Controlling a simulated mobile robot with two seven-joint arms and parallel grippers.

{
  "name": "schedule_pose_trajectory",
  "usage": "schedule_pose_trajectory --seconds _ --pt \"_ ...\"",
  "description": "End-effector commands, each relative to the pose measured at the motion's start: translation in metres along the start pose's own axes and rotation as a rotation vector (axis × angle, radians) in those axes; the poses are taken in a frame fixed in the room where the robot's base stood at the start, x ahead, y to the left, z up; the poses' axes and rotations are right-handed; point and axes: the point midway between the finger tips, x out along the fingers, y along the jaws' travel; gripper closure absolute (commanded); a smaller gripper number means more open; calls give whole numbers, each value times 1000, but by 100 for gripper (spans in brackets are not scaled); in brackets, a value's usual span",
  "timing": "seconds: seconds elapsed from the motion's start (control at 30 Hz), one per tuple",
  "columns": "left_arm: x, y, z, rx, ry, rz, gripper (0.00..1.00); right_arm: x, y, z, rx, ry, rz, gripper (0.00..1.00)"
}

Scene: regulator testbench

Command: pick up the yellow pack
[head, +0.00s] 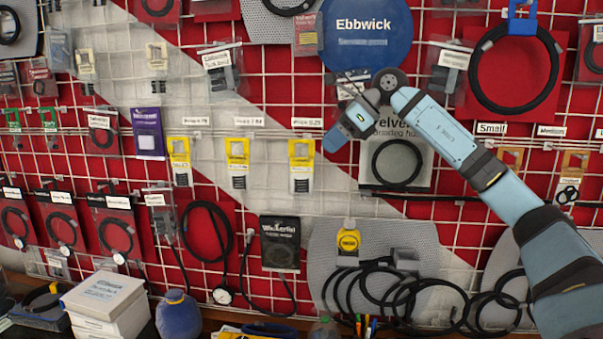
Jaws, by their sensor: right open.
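Several yellow things hang on the pegboard grid. Three narrow yellow-and-white packs hang in a row: a left one (180,160), a middle one (238,162) and a right one (301,165). I cannot tell which one the task means. My right gripper (329,144) is open, its tips just right of and slightly above the right pack. It looks empty, and I cannot tell its depth from the grid. The right pack shows uncovered. My left gripper is not in view.
A round blue Ebbwick sign (364,30) hangs above my right gripper. A bagged black hose (398,162) hangs just right of and below it. A dark pack (280,243) and coiled black tubing (395,285) hang lower. White boxes (103,297) stand at the lower left.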

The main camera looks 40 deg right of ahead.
Motion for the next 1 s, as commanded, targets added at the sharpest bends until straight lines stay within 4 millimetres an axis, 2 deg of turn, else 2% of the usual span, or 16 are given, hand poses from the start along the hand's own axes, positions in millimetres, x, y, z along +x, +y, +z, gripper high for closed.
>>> schedule_pose_trajectory --seconds 0.1,0.27,0.47,0.6,0.83,1.0 --pt "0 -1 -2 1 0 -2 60 11 0 0 0 0 1 43" --pt "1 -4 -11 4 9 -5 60 18 0 2 0 -1 2 43" --pt "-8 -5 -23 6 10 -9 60 44 0 9 0 1 4 43" --pt "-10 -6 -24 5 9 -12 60 62 0 7 1 0 2 43" --pt "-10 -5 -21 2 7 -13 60 65 -1 6 0 -2 0 43" --pt "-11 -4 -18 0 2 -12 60 65 -1 6 0 -2 1 82"
